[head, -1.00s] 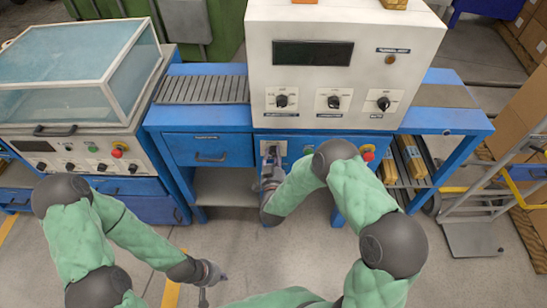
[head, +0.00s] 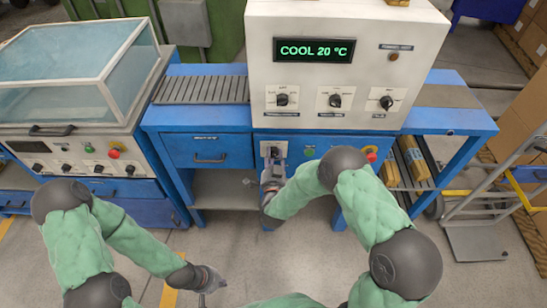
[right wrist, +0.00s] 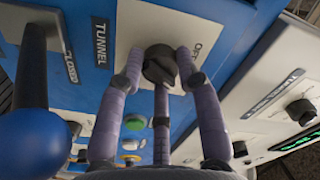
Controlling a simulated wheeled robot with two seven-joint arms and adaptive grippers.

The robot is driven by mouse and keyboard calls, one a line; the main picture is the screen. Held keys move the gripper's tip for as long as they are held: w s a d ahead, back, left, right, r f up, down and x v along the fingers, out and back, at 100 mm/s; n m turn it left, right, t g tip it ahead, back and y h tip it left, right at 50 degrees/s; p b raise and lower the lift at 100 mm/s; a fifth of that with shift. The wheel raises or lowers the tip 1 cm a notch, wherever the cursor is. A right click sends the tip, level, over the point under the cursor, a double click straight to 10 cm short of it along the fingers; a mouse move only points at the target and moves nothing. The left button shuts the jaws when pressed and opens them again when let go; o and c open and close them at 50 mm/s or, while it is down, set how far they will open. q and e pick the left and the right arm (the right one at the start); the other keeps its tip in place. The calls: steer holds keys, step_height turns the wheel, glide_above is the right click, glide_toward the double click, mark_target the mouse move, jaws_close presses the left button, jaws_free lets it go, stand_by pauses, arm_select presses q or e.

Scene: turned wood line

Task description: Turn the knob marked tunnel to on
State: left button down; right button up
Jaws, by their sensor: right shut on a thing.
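The tunnel knob (right wrist: 160,62) is a dark round knob on a white plate, beside a black TUNNEL label (right wrist: 101,42) on the blue panel. My right gripper (right wrist: 158,78) is shut around this knob, its fingers at the knob's sides. In the head view, my right gripper (head: 271,165) is at the left end of the blue front panel, under the white cabinet, and mostly covers the knob. The knob's exact pointing is hard to read. The cabinet's display (head: 300,50) is lit green with COOL 20 °C. My left gripper (head: 211,279) hangs low over the floor, touching nothing; its fingers are too small to judge.
The white cabinet (head: 350,75) has several black dials above. A green button (head: 309,152) and a red button (head: 370,153) are right of my right gripper. A blue drawer (head: 208,150) is left of it. A hand truck (head: 475,240) stands at right.

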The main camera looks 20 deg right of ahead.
mark_target(275, 128)
steer(key=shift+w+d+r, duration=0.15)
steer(key=shift+d+r, duration=0.05)
steer(key=shift+r, duration=0.2)
steer(key=o, duration=1.1)
steer(key=shift+o, duration=0.2)
steer(key=shift+f, duration=0.1)
steer(key=shift+f, duration=0.1)
steer(key=o, duration=0.3)
steer(key=r, duration=0.7)
steer(key=shift+w+r, duration=0.15)
steer(key=shift+w, duration=0.25)
steer(key=r, duration=0.1)
steer(key=s+r, duration=0.1)
steer(key=r, duration=0.1)
steer(key=shift+s, duration=0.1)
steer(key=c, duration=0.3)
steer(key=shift+w+d, duration=0.1)
steer(key=shift+w, duration=0.15)
steer(key=shift+s, duration=0.1)
